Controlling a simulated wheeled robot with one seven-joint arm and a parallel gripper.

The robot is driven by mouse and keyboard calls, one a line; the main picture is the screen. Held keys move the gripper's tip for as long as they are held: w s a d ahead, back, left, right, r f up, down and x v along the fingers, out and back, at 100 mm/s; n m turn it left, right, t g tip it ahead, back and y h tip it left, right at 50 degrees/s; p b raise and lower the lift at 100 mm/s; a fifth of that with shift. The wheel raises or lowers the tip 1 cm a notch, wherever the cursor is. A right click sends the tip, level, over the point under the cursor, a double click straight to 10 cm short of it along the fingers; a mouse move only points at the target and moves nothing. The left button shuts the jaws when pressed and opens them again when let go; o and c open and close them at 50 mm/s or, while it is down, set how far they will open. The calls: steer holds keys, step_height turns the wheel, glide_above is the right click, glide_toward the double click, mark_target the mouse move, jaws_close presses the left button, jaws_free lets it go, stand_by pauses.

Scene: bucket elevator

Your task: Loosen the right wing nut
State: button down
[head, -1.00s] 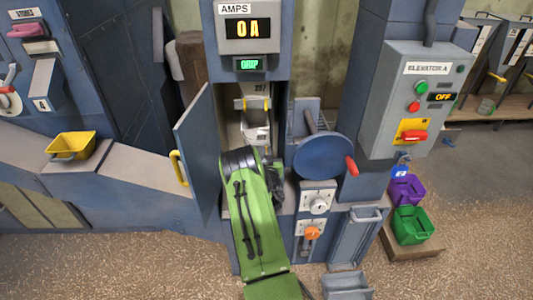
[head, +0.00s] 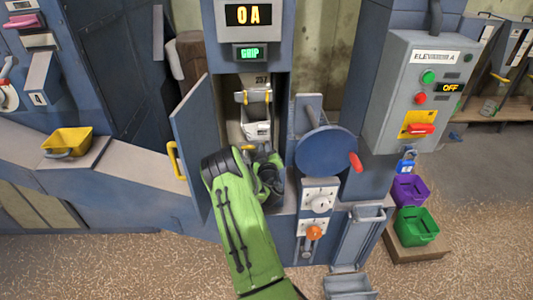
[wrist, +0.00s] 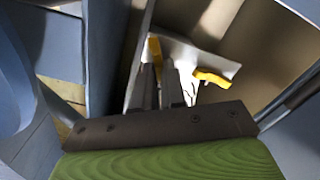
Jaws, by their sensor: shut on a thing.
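My gripper (wrist: 165,85) is shut on a yellow wing nut (wrist: 155,50) in the wrist view, the fingertips at its near end. A second yellow wing nut (wrist: 212,77) stands free to the right of the fingers there, on a pale bucket plate. That view seems turned over, so the held nut appears to be the right one. In the head view, my gripper (head: 266,165) is inside the open elevator hatch, low at its right side, in front of the pale bucket (head: 257,130). A yellow nut (head: 246,148) shows left of it; the held one is hidden.
The open hatch door (head: 193,145) with a yellow handle stands left of my arm. A blue disc (head: 327,151) with a red knob is close on the right. The control box (head: 412,90) reads OFF; a blue padlock (head: 405,167) hangs below it.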

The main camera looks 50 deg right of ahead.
steer(key=n, duration=0.3)
steer(key=n+b, duration=0.1)
steer(key=n, duration=0.3)
steer(key=f+n+b, duration=0.1)
steer(key=n, duration=0.3)
steer(key=shift+w+a+f, duration=0.1)
steer(key=shift+w+a, duration=0.15)
steer(key=shift+n, duration=0.4)
steer(key=c, duration=1.2)
jaws_free()
steer(key=shift+b, duration=0.3)
steer(key=b+v, duration=1.3)
steer(key=v, duration=0.2)
steer(key=shift+s+a, duration=0.3)
